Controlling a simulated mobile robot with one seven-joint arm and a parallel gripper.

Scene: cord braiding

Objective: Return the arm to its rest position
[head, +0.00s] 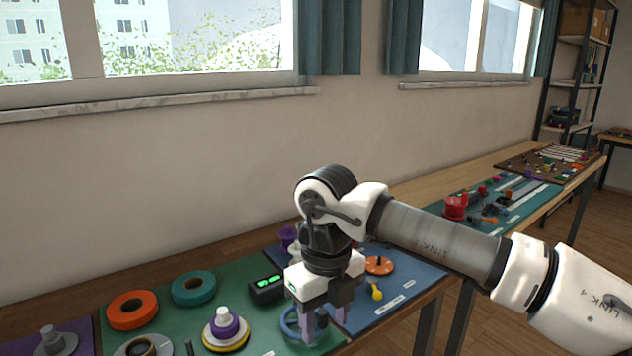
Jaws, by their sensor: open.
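My white and black arm reaches in from the right in the head view. My gripper (324,328) points down over the right edge of the green mat (172,312), near the front of the long table. Its purple-grey fingers are apart. A blue ring (290,322) shows beside and partly behind the fingers. I cannot tell whether the fingers touch it. No cord shows clearly near the gripper.
An orange ring (132,310), a teal ring (194,288), a purple and white spool (224,326) and a black box with green lights (267,288) lie close by. A blue mat (418,275) holds an orange disc (379,265) and a yellow piece (376,291).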

